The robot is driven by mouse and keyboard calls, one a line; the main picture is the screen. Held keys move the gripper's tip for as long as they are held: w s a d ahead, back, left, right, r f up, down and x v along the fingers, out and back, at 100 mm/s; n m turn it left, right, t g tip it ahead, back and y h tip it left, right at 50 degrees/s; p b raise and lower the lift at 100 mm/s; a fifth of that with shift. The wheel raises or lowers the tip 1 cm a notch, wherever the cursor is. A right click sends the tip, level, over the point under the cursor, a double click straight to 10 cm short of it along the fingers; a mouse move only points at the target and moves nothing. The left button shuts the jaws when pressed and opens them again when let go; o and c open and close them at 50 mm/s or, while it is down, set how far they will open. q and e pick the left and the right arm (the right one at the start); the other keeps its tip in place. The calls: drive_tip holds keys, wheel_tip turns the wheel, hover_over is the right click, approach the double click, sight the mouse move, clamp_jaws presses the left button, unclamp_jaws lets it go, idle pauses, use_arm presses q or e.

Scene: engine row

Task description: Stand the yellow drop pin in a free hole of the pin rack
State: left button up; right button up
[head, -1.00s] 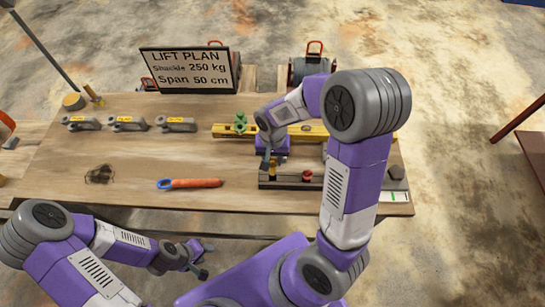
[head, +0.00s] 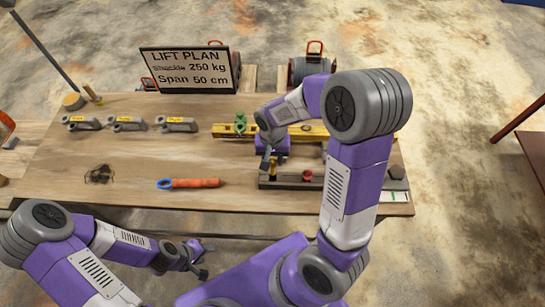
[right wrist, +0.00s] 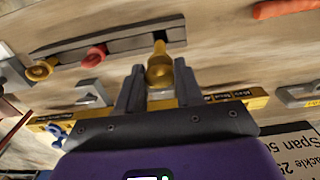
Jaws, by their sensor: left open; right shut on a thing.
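The yellow drop pin (right wrist: 160,66) is held by its rounded head between the fingertips of my right gripper (right wrist: 161,74). It also shows in the head view (head: 272,168), at the left end of the dark pin rack (head: 290,184). In the right wrist view its shank points at the end of the rack (right wrist: 125,45), beside a dark square opening; I cannot tell whether its tip is inside a hole. A red pin (right wrist: 93,54) and another yellow pin (right wrist: 40,70) stand along the rack. My left gripper (head: 203,260) is open and empty before the table's front edge.
An orange tool with a blue ring (head: 190,183) lies left of the rack. Several grey shackles (head: 127,124) and a sign (head: 190,70) are further back.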

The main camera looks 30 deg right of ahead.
sight(272, 169)
drive_tip(key=shift+f+b, duration=3.35)
drive_tip(key=shift+f, duration=0.55)
drive_tip(key=o, duration=1.2)
drive_tip(key=shift+r, duration=0.15)
wheel_tip(272, 169, up, 7)
drive_tip(key=shift+r+p, duration=0.2)
drive_tip(key=shift+p, duration=0.5)
